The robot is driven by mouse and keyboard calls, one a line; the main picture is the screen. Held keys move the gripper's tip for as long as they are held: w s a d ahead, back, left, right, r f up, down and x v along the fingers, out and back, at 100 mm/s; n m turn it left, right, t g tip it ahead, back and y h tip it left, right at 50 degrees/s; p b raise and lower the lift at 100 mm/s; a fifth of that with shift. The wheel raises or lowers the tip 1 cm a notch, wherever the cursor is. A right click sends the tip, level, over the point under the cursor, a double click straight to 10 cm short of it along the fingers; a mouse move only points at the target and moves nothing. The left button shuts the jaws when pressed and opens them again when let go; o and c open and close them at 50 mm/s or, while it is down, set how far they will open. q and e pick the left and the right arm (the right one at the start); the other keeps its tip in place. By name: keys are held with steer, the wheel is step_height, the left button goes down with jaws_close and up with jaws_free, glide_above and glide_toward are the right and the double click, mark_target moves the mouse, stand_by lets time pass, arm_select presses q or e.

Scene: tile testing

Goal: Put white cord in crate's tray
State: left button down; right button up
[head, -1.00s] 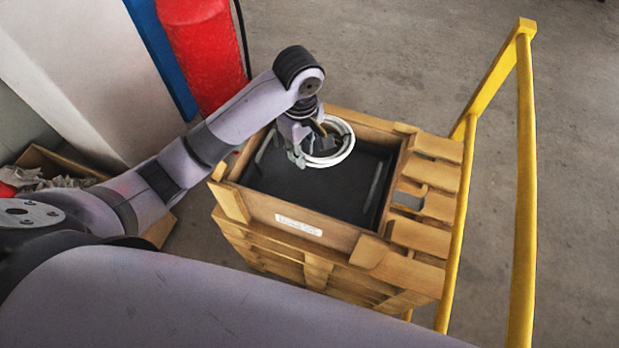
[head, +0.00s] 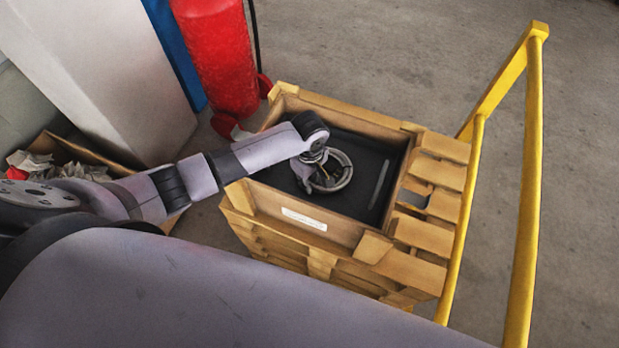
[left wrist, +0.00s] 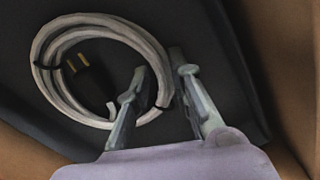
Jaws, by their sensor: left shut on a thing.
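The white cord (head: 346,160) is a coiled loop with dark ties and a dark plug, low inside the crate (head: 330,236) over its black tray (head: 372,207). My left gripper (head: 318,182) reaches down into the crate at the near left side of the coil. In the left wrist view the coil (left wrist: 44,52) lies ahead of the fingers, and its right edge runs between the fingertips of my left gripper (left wrist: 166,88), which is shut on it. Whether the coil touches the tray floor (left wrist: 215,50) is hard to tell. My right gripper is not in view.
The wooden crate stands on stacked pallets (head: 420,262). A yellow rail (head: 527,180) rises to the right. A red cylinder (head: 216,60) stands behind the crate. A box of crumpled paper (head: 60,160) is at the left. Open concrete floor lies behind.

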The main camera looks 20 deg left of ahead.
arm_select(q)
steer(key=c, duration=1.4)
jaws_free()
steer(key=shift+c, duration=0.2)
steer(key=shift+r, duration=0.1)
step_height(320, 180, up, 12)
steer(key=shift+b, duration=0.45)
